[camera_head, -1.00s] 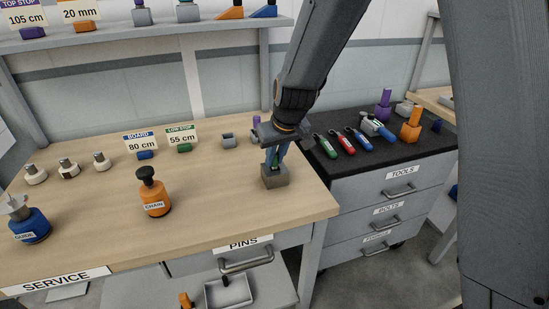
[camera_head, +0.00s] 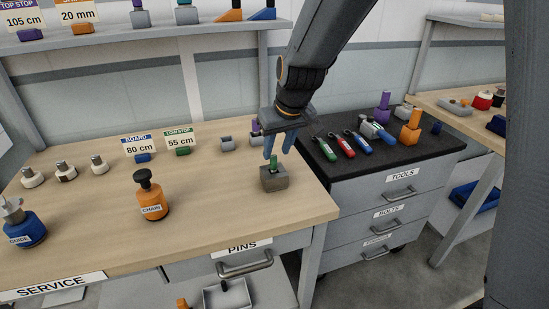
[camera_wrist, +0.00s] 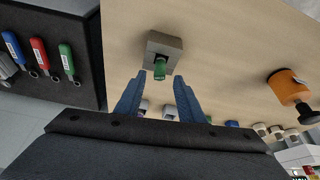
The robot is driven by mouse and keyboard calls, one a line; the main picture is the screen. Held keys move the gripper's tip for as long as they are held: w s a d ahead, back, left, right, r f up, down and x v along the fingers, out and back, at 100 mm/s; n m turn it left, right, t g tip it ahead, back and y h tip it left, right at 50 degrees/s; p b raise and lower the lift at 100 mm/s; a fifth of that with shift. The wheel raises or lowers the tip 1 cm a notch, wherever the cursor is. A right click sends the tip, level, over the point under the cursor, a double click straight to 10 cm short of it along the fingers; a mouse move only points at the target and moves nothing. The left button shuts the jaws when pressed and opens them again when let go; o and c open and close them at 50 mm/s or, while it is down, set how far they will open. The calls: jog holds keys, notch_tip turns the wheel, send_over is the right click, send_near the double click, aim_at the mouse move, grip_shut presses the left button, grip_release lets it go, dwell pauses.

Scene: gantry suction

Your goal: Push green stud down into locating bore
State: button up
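The green stud (camera_head: 273,160) stands upright in the grey block (camera_head: 274,180) with the locating bore, near the right front of the wooden bench. Its green upper part shows above the block; how deep it sits I cannot tell. In the wrist view the stud (camera_wrist: 159,68) points toward the camera from the block (camera_wrist: 165,46). My gripper (camera_head: 279,156) is above and just behind the stud, its two blue fingers apart. In the wrist view my gripper (camera_wrist: 157,90) is open and empty, with the stud beyond the fingertips.
An orange CHAIN bottle (camera_head: 152,198) and a blue GUIDE container (camera_head: 22,228) stand left on the bench. Small grey holders (camera_head: 227,142) sit behind the block. The black tool cabinet top (camera_head: 400,160) at right holds several coloured tools. The bench around the block is clear.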

jog(key=a+v, duration=0.1)
jog(key=v, duration=0.5)
jog(key=s+d+f+m+g+h, duration=0.1)
jog(key=s+d+f+m, duration=0.1)
jog(key=s+d+f, duration=0.4)
jog(key=s+d+f+m+g, duration=0.2)
jog(key=s+d+f, duration=0.4)
jog(key=s+d, duration=0.4)
jog(key=s+b, duration=0.1)
jog(key=s, duration=0.1)
jog(key=shift+s+m+h, duration=0.3)
jog(key=shift+m+h, duration=0.1)
jog(key=shift+d, duration=0.1)
jog(key=shift+c, duration=0.4)
jog(key=shift+d, duration=0.1)
